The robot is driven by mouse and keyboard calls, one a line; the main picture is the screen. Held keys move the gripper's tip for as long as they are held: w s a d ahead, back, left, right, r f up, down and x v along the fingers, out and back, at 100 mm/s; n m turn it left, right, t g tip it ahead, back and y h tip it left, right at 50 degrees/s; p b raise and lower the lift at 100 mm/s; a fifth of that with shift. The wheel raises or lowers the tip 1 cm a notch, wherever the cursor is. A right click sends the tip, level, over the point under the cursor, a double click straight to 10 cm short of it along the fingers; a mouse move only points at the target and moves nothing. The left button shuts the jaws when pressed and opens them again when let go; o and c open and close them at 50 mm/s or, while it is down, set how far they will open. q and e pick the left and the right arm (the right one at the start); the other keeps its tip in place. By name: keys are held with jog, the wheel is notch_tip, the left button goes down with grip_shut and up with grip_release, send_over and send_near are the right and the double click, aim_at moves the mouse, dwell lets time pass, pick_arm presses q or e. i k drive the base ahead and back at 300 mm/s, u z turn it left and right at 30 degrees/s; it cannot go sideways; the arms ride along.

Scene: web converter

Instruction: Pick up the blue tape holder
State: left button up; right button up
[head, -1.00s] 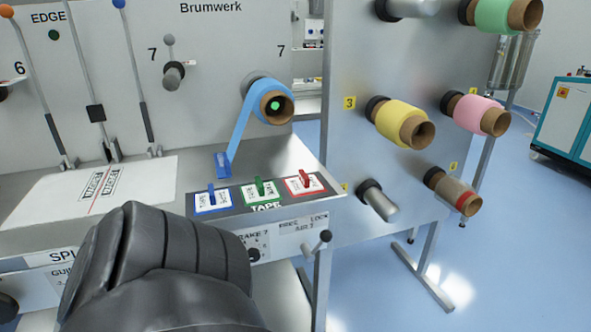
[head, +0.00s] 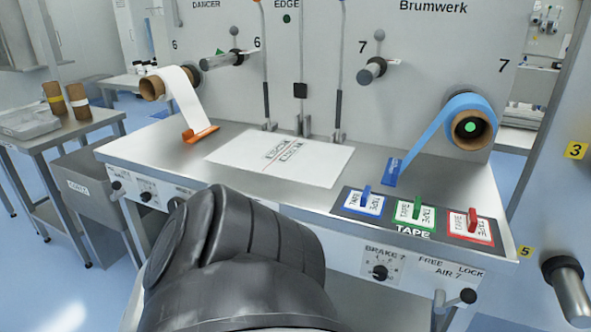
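The blue tape holder (head: 365,197), a blue-edged white block with a blue upright tab, sits at the left of a dark TAPE strip (head: 422,231) on the table. The green tape holder (head: 414,209) and the red tape holder (head: 472,225) stand to its right in the same strip. No gripper touches the blue holder in this view. A dark link of my own arm fills the lower middle of the head view, left of and in front of the strip. Neither of my grippers is in view.
A blue roll (head: 471,128) hangs at the back right, its web ending in a blue clip (head: 391,173) just behind the strip. A white web ends in an orange clip (head: 201,134) at left. A white splice sheet (head: 228,148) lies mid-table. Knobs line the front edge.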

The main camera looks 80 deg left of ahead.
aim_at(364, 203)
jog(key=u, duration=2.3)
